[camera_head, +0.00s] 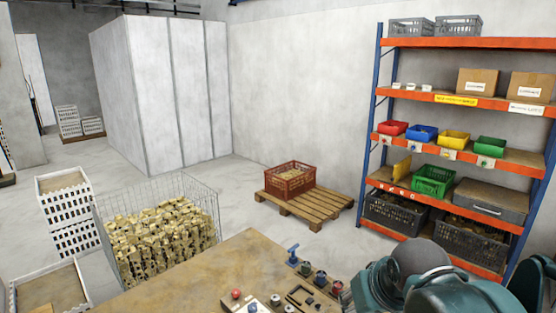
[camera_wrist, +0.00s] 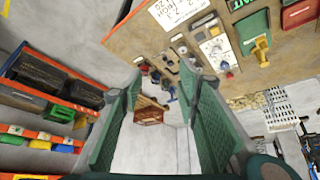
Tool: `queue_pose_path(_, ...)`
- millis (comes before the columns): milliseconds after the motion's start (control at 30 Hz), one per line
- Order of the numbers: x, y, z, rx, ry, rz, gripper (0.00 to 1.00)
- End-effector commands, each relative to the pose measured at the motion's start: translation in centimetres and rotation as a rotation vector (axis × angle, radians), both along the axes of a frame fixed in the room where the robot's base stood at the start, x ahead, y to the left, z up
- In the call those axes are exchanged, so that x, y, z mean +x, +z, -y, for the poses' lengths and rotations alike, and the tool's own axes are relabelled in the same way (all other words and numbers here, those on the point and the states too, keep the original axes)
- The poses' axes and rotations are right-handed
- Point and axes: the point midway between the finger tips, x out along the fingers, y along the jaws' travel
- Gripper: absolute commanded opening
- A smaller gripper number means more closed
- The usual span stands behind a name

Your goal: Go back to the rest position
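My gripper (camera_wrist: 160,78) shows in the wrist view as two green ribbed fingers held well apart, with nothing between them. Past the fingers I see the floor, a red crate and part of the workbench (camera_wrist: 125,38). In the head view my teal arm (camera_head: 455,292) fills the lower right, beside the right end of the workbench (camera_head: 190,285). The fingertips cannot be made out there.
Small fixtures, a blue tool (camera_head: 292,254) and coloured knobs stand on the bench. A wire basket of brass parts (camera_head: 165,235) stands behind it. A red crate (camera_head: 290,180) sits on a pallet (camera_head: 305,208). A shelf rack (camera_head: 460,95) rises at right, near my arm.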

Motion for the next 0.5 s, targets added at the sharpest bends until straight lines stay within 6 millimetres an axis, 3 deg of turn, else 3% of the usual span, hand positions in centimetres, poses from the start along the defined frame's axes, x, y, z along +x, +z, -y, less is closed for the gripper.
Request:
queue_pose_path(233,-3.2,-1.5,2.0,0.011,-0.056,0.052,0.33)
queue_pose_path(500,-5.0,-2.6,3.0,0.019,-0.091,0.085,0.33)
